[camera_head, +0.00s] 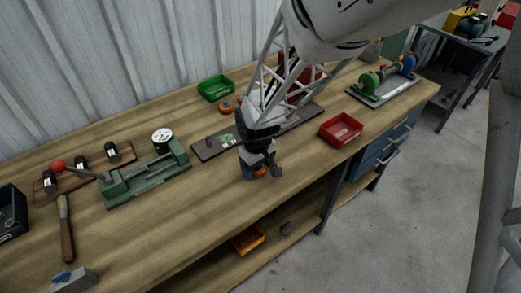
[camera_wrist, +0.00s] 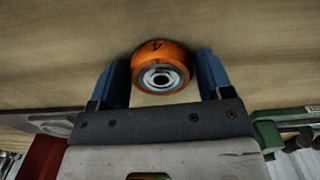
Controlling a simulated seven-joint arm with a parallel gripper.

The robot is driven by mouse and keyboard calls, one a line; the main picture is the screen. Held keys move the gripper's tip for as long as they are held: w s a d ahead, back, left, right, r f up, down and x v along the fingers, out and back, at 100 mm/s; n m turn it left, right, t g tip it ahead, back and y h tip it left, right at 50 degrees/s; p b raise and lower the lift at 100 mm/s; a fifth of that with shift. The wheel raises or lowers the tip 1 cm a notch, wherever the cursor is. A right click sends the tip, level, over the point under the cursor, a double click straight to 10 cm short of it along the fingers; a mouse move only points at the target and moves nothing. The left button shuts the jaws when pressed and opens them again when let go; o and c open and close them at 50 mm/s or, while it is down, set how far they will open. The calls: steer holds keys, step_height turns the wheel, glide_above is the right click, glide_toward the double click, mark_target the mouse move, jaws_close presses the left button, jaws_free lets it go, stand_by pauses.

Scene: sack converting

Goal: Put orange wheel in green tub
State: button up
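An orange wheel (camera_head: 260,171) with a grey hub rests on the wooden bench under my gripper (camera_head: 263,171). In the wrist view the wheel (camera_wrist: 160,66) sits between the two blue fingers of my gripper (camera_wrist: 163,80), near their tips. The fingers are spread, with narrow gaps appearing on both sides of the wheel. My gripper partly hides the wheel in the head view. The green tub (camera_head: 215,88) stands at the back of the bench, up and left of my gripper, and looks empty.
Another orange round part (camera_head: 225,108) lies near the green tub. A grey plate (camera_head: 215,145) lies behind my gripper. A red tub (camera_head: 341,130) stands to the right; a green vise-like fixture (camera_head: 147,178) and gauge (camera_head: 162,138) stand left. The front bench is mostly clear.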

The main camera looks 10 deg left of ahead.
mark_target(258, 168)
steer(key=c, duration=0.8)
steer(key=shift+o, duration=0.2)
steer(key=shift+r, duration=0.1)
steer(key=shift+r, duration=0.8)
steer(key=shift+s+r, duration=0.1)
steer(key=shift+r, duration=0.85)
steer(key=s+d, duration=0.3)
steer(key=s, duration=0.4)
steer(key=s+d+r, duration=0.1)
steer(key=s+d, duration=0.3)
steer(key=s, duration=0.2)
steer(key=shift+s+d+r, duration=0.15)
steer(key=shift+s+d, duration=0.15)
steer(key=shift+s, duration=0.1)
